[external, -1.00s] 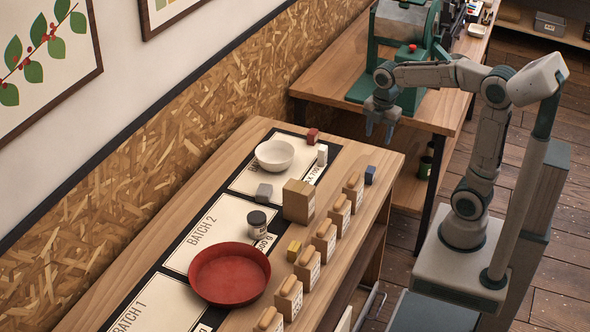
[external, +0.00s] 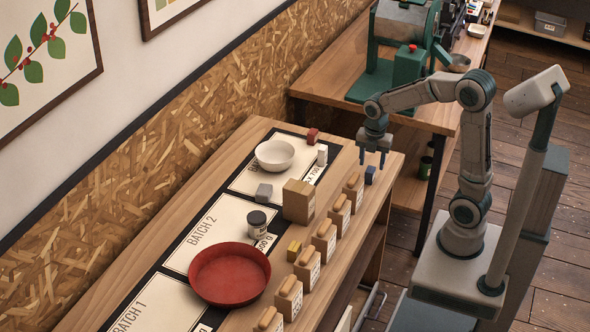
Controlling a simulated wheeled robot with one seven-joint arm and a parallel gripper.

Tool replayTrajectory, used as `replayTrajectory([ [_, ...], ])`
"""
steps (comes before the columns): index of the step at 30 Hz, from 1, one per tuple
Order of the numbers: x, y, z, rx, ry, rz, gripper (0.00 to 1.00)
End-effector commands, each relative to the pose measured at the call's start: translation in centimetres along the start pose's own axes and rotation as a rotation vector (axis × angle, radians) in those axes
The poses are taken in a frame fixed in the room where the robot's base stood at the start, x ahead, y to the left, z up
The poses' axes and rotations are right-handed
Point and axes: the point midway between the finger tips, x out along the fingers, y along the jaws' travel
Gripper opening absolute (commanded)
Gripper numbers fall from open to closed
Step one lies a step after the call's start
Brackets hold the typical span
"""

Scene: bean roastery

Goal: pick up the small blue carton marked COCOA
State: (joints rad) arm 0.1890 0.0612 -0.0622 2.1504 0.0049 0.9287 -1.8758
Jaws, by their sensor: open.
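A small blue carton (external: 370,176) stands near the right edge of the wooden table, at its far end. Its marking is too small to read. My gripper (external: 372,160) points down with its two fingers spread and nothing between them. In the picture it is just above the carton, with the fingertips a little higher than the carton's top. I cannot tell how exactly the fingers line up with the carton in depth.
A row of tan packages (external: 353,187) runs along the table's right edge, the nearest close to the carton. A roasting machine (external: 405,60) is on the table behind.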

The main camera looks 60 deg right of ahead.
Motion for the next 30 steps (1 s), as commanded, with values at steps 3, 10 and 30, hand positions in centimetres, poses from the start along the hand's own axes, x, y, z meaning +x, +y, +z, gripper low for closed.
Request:
replayTrajectory([
  [3,2.0,0.1,0.0,0.000,0.002,-0.007,0.51],
  [10,4.3,0.2,0.0,0.000,0.001,-0.002,0.51],
  [30,4.3,0.2,0.0,0.000,0.000,-0.001,0.03],
])
